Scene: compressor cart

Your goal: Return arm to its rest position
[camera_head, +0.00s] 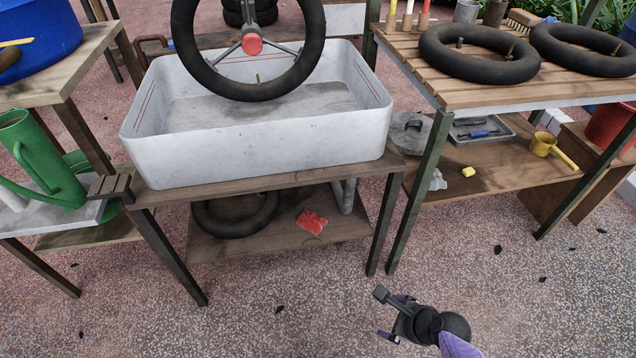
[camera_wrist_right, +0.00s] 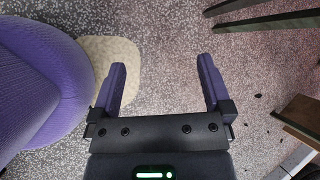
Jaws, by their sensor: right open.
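My right gripper (camera_head: 384,312) is low at the bottom centre-right of the head view, over the speckled floor in front of the benches. In the right wrist view its two purple fingers (camera_wrist_right: 162,65) are spread apart with nothing between them. It is open and empty, apart from the bench legs. My left gripper does not show in either view.
A white basin (camera_head: 255,150) stands on a wooden bench, with an inner tube (camera_head: 185,45) upright above it. The slatted table (camera_head: 470,90) at right holds more tubes. A green watering can (camera_head: 45,165) is at left. The front floor (camera_head: 290,305) is largely clear.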

